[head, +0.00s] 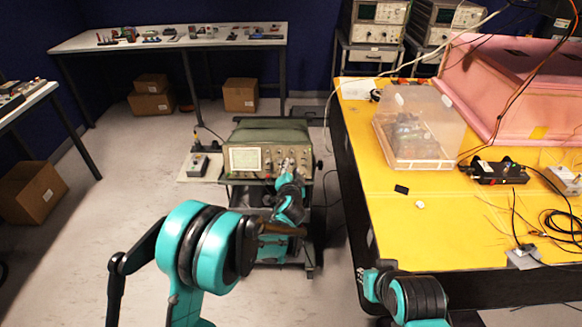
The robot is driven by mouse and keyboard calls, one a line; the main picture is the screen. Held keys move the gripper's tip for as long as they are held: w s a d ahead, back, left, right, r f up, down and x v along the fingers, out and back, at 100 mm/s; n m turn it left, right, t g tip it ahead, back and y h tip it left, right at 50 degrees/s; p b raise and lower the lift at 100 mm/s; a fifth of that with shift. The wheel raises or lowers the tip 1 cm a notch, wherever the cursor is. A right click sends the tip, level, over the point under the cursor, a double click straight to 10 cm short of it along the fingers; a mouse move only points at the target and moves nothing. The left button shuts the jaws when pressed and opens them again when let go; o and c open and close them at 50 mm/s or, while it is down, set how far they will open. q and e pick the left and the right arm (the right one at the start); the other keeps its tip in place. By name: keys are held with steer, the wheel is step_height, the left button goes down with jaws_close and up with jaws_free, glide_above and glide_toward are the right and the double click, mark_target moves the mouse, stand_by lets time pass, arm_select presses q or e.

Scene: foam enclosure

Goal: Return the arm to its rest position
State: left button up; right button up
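My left arm, teal and black, comes in from the bottom left and reaches forward to a green-cased oscilloscope on a cart. My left gripper (288,164) is small in the head view, in front of the right part of the oscilloscope's (245,160) knob panel. I cannot tell whether it touches the panel, or whether its fingers are open or shut. Part of my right arm shows at the bottom, beside the yellow table's near left corner.
The yellow table (385,225) on the right carries a clear plastic box (415,130), a pink foam enclosure (510,75), a black device (493,170) and loose cables. A small grey box (198,163) sits left of the oscilloscope.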

stand_by(0.3)
arm_select(q)
steer(key=s+a+r+n+g+y, duration=0.2)
steer(key=s+a+r+n+g, duration=0.35)
steer(key=s+a, duration=0.95)
steer(key=s+a+f+n+g+h, duration=0.1)
steer(key=s+n, duration=0.1)
steer(key=s, duration=1)
steer(key=s+a+f+n+g, duration=0.1)
steer(key=s+n, duration=0.1)
steer(key=s, duration=1.1)
steer(key=shift+a+h, duration=0.25)
steer(key=shift+h, duration=0.15)
steer(key=shift+w+f, duration=0.1)
